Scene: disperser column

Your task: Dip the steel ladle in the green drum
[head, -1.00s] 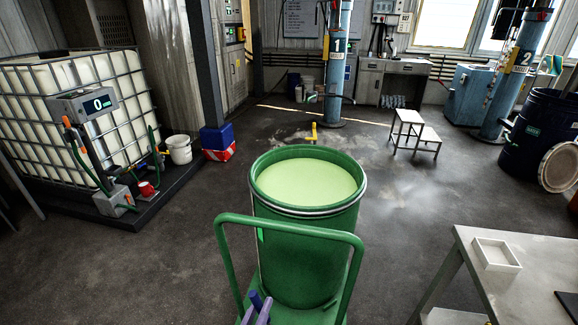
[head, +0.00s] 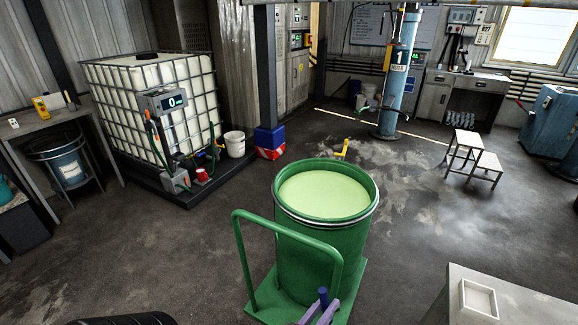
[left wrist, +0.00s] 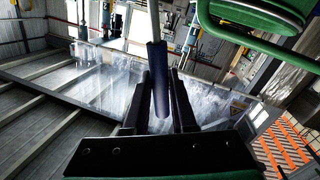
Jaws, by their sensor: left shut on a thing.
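The green drum (head: 318,245) stands upright on a green trolley (head: 262,305) near the middle of the head view. It is open and filled nearly to the rim with pale green liquid (head: 323,193). My left gripper (head: 319,311) is low in the head view, on the near side of the drum. It is shut on a dark blue handle (head: 323,296), which also stands between the fingers in the left wrist view (left wrist: 159,85). I take this for the steel ladle's handle; no steel bowl shows in either view. My right gripper is not in view.
The trolley's tall handle (head: 236,250) rises at the drum's near left. A table with a white tray (head: 479,298) stands at the lower right. A caged white tank (head: 130,100) is at the left, a step stool (head: 473,150) at the right. Floor beyond the drum is mostly clear.

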